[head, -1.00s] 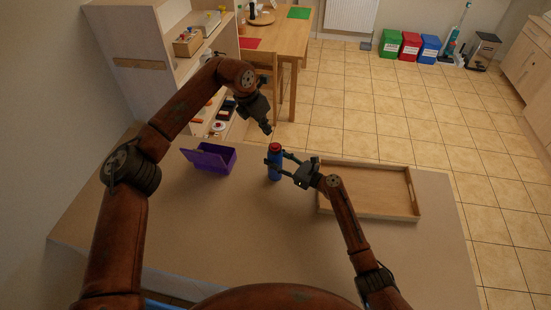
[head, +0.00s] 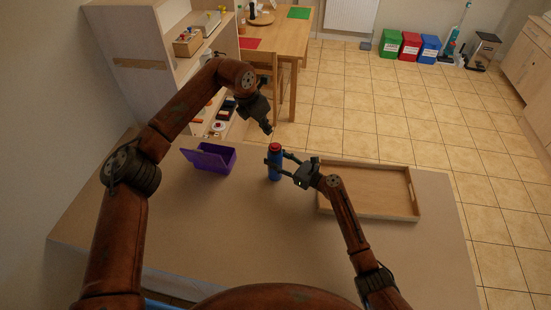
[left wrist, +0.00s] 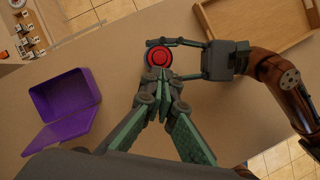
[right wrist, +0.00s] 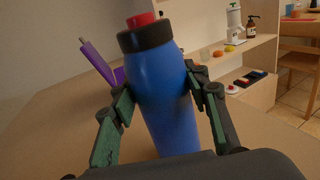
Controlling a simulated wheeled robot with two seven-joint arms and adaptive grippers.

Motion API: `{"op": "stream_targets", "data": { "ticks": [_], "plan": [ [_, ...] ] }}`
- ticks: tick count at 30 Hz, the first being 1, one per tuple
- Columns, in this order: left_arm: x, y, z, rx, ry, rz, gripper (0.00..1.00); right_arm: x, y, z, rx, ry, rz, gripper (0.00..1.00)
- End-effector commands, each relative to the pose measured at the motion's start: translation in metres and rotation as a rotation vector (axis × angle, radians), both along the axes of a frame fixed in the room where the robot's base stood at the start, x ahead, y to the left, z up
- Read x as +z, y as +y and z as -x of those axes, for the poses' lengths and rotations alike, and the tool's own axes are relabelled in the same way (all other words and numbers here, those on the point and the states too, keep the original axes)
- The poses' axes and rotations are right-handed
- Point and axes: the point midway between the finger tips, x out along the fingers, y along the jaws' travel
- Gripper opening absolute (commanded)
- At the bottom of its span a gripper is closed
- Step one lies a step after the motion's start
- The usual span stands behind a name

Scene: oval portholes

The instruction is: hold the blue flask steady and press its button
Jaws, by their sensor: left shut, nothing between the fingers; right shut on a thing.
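The blue flask (head: 274,165) stands on the table, with a dark collar and a red button (head: 274,147) on top. In the right wrist view the flask (right wrist: 165,95) fills the space between the fingers. My right gripper (head: 274,162) is shut on the flask's upper body from the right. My left gripper (head: 268,131) is shut and empty, pointing down above the flask.
An open purple box (head: 212,158) stands on the table (head: 230,235) left of the flask. A wooden tray (head: 368,212) lies to the right, close to my right forearm. The front of the table is clear. Shelves (head: 185,60) stand behind.

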Motion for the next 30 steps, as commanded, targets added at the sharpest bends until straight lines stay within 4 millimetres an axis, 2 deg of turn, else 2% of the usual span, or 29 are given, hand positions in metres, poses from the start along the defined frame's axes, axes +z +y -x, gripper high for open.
{"op": "stream_targets", "data": {
  "ticks": [6, 12, 18, 23, 30],
  "plan": [
    [-0.010, -0.017, -0.006, -0.209, -0.213, 0.005, 0.00, -0.001, 0.000, 0.000, -0.001, 0.001, 0.001, 0.07],
    [0.004, -0.026, -0.016, -0.382, -0.476, -0.014, 0.00, -0.001, 0.000, 0.000, -0.001, 0.001, 0.001, 0.07],
    [0.011, -0.026, -0.020, -0.438, -0.583, -0.035, 0.00, 0.000, 0.000, 0.000, 0.000, 0.000, 0.000, 0.07],
    [-0.004, -0.026, -0.020, -0.438, -0.583, -0.035, 0.00, 0.000, 0.000, 0.000, 0.000, 0.000, 0.000, 0.07],
    [-0.038, -0.026, -0.019, -0.435, -0.581, -0.033, 0.00, 0.000, 0.000, 0.000, 0.000, 0.000, 0.000, 0.07]
  ]
}}
